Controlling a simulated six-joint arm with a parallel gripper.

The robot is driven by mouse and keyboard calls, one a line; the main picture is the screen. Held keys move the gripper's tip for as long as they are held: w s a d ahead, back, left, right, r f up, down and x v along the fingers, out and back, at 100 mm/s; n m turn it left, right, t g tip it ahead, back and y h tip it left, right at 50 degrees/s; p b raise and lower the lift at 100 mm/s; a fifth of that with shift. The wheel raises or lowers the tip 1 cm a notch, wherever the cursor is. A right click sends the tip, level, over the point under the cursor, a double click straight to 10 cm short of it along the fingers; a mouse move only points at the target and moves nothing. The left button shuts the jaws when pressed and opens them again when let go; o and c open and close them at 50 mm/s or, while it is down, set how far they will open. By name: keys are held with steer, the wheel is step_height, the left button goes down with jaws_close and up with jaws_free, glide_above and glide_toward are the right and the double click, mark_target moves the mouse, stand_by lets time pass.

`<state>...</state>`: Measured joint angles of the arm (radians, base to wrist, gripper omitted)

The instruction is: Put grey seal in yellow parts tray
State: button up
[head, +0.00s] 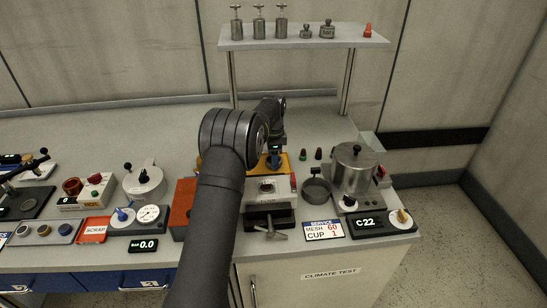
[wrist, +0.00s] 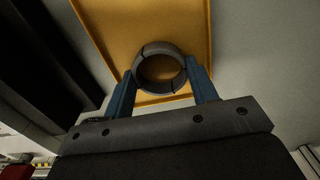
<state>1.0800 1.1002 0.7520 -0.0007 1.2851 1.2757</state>
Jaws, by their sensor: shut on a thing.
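The grey seal (wrist: 160,49) is a dark grey ring with its open middle facing the wrist camera. My gripper (wrist: 160,72), with blue fingers, is shut on the ring from both sides. The yellow parts tray (wrist: 197,22) lies behind the ring in the wrist view, and the ring appears over it. I cannot tell whether the ring touches the tray floor. In the head view the tray (head: 286,168) is partly hidden by my arm, with my gripper (head: 274,162) over it. The seal is not clear in the head view.
A vise-like device (head: 268,200) stands in front of the tray. A metal pot (head: 355,168) and a small grey cup (head: 316,190) stand to the right. A raised shelf (head: 300,43) with weights is behind. An orange-red block (head: 183,205) is at the left.

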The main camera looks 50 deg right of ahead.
steer(key=shift+f, duration=0.1)
steer(key=o, duration=1)
steer(key=shift+c, duration=0.2)
step_height(320, 180, up, 12)
steer(key=shift+f, duration=4.05)
